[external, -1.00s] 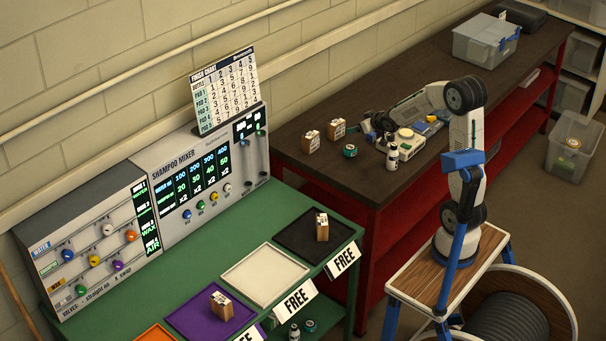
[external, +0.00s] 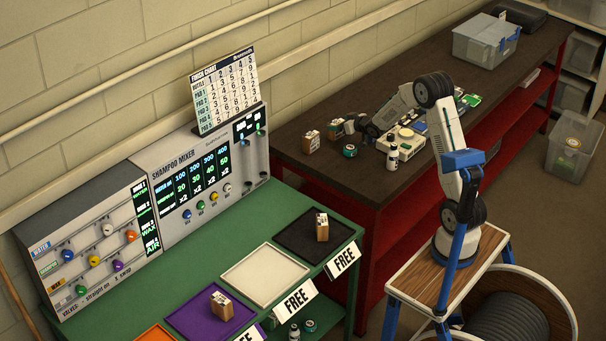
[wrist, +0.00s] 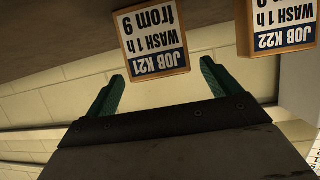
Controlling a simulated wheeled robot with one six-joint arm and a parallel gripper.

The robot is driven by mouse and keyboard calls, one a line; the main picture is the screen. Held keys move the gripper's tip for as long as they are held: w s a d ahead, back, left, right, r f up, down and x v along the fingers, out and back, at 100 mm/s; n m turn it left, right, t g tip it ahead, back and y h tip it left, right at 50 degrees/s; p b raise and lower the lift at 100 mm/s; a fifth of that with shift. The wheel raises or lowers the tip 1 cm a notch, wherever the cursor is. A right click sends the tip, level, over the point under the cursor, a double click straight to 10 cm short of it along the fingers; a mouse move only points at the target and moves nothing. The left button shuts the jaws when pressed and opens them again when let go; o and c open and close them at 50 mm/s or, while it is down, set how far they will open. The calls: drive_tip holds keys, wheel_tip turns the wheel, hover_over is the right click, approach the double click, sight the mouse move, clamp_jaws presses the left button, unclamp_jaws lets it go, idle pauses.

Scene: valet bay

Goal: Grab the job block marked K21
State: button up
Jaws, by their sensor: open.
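The K21 job block (wrist: 152,40) is a wooden block with a white and blue label. In the wrist view it is upside down, just beyond and between the fingertips. My gripper (wrist: 163,72) is open, with its two green fingers apart and nothing held between them. In the external view the K21 block (external: 335,129) appears to be the right one of two blocks on the dark bench. My gripper (external: 352,125) is close on its right side there. I cannot tell whether they touch.
A similar K22 block (wrist: 277,28) stands close beside K21, to the left in the external view (external: 310,141). A teal round tin (external: 349,150), a small bottle (external: 392,158) and a cream device (external: 400,139) are near the arm. A grey bin (external: 483,42) stands farther back.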

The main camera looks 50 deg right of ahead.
drive_tip(key=shift+w, duration=0.15)
drive_tip(key=c, duration=1.1)
